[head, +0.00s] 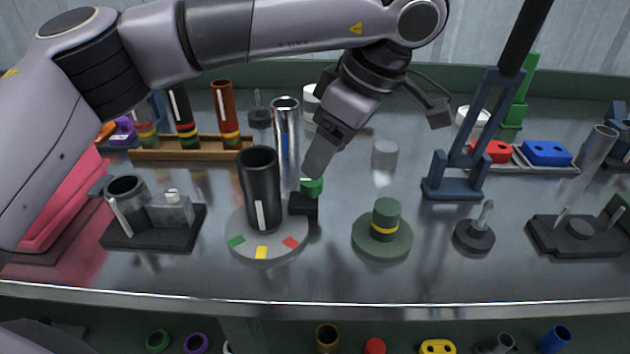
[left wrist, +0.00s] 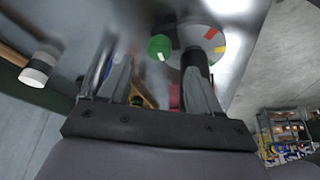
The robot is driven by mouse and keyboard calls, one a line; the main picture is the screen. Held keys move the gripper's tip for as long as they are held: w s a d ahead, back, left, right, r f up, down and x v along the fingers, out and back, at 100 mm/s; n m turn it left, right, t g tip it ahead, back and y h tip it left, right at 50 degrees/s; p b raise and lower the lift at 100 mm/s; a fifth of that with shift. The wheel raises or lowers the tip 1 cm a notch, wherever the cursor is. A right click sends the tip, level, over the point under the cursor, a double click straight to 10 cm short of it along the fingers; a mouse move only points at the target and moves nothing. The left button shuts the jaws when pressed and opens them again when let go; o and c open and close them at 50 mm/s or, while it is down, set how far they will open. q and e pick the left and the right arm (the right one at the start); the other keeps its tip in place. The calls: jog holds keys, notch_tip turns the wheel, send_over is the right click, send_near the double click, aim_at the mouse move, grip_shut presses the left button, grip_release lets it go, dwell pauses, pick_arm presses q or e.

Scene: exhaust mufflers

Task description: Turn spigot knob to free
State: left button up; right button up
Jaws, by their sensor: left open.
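A tall black cylinder (head: 260,190) stands upright on a round grey base (head: 250,241) with green, yellow and red marks. Its white stripe faces the front, nearest the yellow mark. A black block (head: 303,205) with a green knob (head: 313,186) on top sits at the right of the base. My left gripper (head: 317,165) points down just above the green knob. In the left wrist view its fingers (left wrist: 155,78) are apart, with the green knob (left wrist: 159,46) beyond the gap and the marked base (left wrist: 205,33) nearby. Contact with the knob cannot be told. My right gripper is out of view.
A shiny metal tube (head: 286,130) stands close behind the cylinder. A green stepped disc (head: 383,240) is to the right, and a black fixture (head: 150,225) to the left. A dark blue stand (head: 450,188) rises at the right. The front table strip is clear.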

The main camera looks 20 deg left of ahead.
aim_at(312, 188)
pick_arm(q)
jog(key=x, duration=0.6)
jog(key=shift+b, duration=0.35)
jog(key=c, duration=1)
